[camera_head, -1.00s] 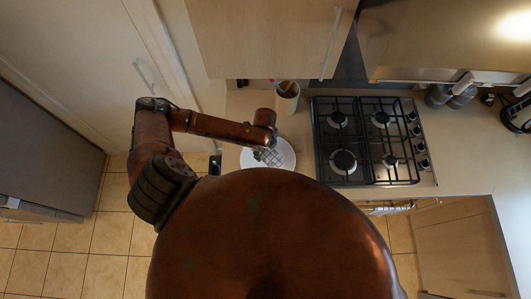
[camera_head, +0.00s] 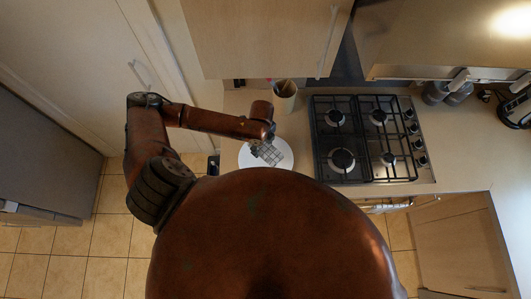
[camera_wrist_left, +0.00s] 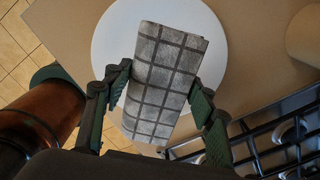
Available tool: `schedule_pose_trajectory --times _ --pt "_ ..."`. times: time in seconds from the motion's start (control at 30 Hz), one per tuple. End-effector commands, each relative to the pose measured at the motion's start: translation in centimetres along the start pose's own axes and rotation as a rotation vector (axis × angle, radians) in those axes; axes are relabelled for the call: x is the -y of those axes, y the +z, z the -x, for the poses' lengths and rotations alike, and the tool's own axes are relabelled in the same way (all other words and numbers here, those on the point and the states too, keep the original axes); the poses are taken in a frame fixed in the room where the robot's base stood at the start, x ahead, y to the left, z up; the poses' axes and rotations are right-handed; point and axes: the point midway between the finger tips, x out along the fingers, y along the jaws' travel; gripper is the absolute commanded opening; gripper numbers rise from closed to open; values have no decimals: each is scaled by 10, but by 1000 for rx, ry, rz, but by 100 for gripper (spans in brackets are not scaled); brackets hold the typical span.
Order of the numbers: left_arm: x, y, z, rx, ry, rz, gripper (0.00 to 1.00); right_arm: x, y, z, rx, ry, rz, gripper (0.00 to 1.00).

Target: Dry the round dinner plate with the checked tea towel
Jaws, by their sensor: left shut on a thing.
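The round white dinner plate (camera_head: 281,162) lies on the counter left of the hob; it also shows in the left wrist view (camera_wrist_left: 112,40). The folded grey checked tea towel (camera_head: 268,153) is over the plate, and it fills the middle of the left wrist view (camera_wrist_left: 165,85). My left gripper (camera_wrist_left: 165,85) is shut on the towel, with a finger on each side. In the head view my left gripper (camera_head: 262,143) is mostly hidden under its own arm. I cannot tell whether the towel touches the plate. My right gripper is not in view.
A black gas hob (camera_head: 365,138) stands close to the right of the plate. A pot with utensils (camera_head: 285,96) stands behind the plate. A cupboard (camera_head: 262,38) overhangs at the back. Bare counter (camera_head: 460,150) lies right of the hob.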

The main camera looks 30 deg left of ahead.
Motion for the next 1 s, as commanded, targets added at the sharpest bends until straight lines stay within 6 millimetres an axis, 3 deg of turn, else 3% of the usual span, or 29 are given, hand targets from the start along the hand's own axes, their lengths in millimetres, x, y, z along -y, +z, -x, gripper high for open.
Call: schedule_pose_trajectory --times 0.7,1.0 --pt "0 1 82 2 -2 0 32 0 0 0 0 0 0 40" --pt "0 0 90 1 -1 0 32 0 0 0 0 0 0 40"
